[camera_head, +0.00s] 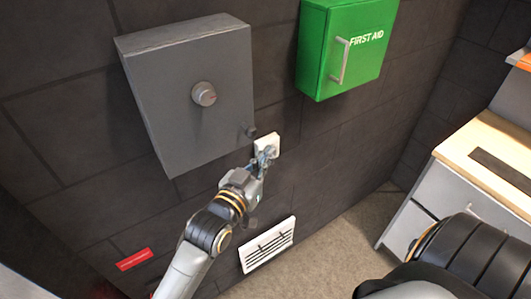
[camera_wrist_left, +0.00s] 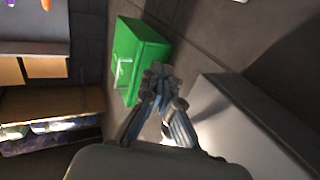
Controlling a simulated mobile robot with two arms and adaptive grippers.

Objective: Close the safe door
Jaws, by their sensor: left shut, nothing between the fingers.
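The grey safe (camera_head: 185,125) is fixed to the dark wall at the upper left of the head view. The door looks flush or nearly so; I cannot tell if a gap remains. My right gripper is out of view.
A green first aid cabinet (camera_head: 345,50) hangs to the right of the safe. A white wall plate (camera_head: 267,142) is right behind my left fingertips. A white vent (camera_head: 267,245) is low on the wall. A wood-topped drawer unit (camera_head: 455,190) stands at the right.

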